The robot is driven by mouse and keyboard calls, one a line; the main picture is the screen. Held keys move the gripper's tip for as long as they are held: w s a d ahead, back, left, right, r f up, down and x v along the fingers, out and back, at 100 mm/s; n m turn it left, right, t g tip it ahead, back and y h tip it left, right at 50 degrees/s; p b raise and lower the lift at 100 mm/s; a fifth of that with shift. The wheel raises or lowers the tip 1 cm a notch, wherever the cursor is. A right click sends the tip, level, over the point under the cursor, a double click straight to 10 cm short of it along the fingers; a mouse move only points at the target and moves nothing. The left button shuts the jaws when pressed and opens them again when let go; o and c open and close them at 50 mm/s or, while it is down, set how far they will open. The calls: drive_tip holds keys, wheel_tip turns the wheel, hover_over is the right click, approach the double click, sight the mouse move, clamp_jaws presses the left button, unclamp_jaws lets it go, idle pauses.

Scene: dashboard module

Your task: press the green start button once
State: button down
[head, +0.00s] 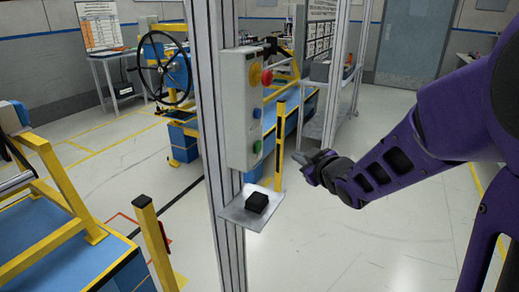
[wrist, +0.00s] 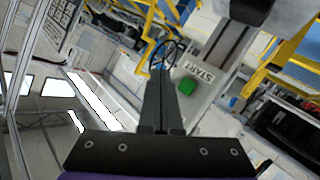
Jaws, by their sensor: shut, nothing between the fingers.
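The green start button (head: 257,147) is the lowest button on the front of a grey control box (head: 237,110) fixed to a metal post. In the wrist view the green button (wrist: 187,86) sits beside a label reading START, just right of the fingertips. My gripper (head: 298,157) is to the right of the box in the head view, at about the button's height and apart from it. In the wrist view my gripper (wrist: 162,75) is shut and empty, with its fingers together. Nothing hides the button in either view.
A red button (head: 267,77) and a blue button (head: 257,112) sit above the green one. A small shelf (head: 237,214) with a black block (head: 257,202) juts out below the box. A yellow post (head: 279,130) stands behind. Open floor lies to the lower right.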

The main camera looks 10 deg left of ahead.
drive_tip(key=w+a+b, duration=0.2)
drive_tip(key=a, duration=0.5)
drive_tip(key=shift+w+a, duration=0.15)
drive_tip(key=shift+w, duration=0.15)
idle(1.8)
drive_tip(key=shift+w+a, duration=0.15)
drive_tip(key=shift+a, duration=0.25)
drive_tip(key=shift+w+a, duration=0.15)
drive_tip(key=shift+a, duration=0.25)
idle(0.5)
idle(0.3)
drive_tip(key=shift+s+d, duration=0.3)
drive_tip(key=shift+d, duration=0.45)
drive_tip(key=shift+s+d+p, duration=0.3)
drive_tip(key=shift+d+p, duration=0.05)
drive_tip(key=shift+d, duration=0.45)
drive_tip(key=shift+s+d+p, duration=0.25)
drive_tip(key=shift+d+p, duration=0.1)
drive_tip(key=shift+d, duration=0.45)
drive_tip(key=shift+s+d+p, duration=0.3)
drive_tip(key=shift+d+p, duration=0.05)
drive_tip(key=shift+d, duration=0.45)
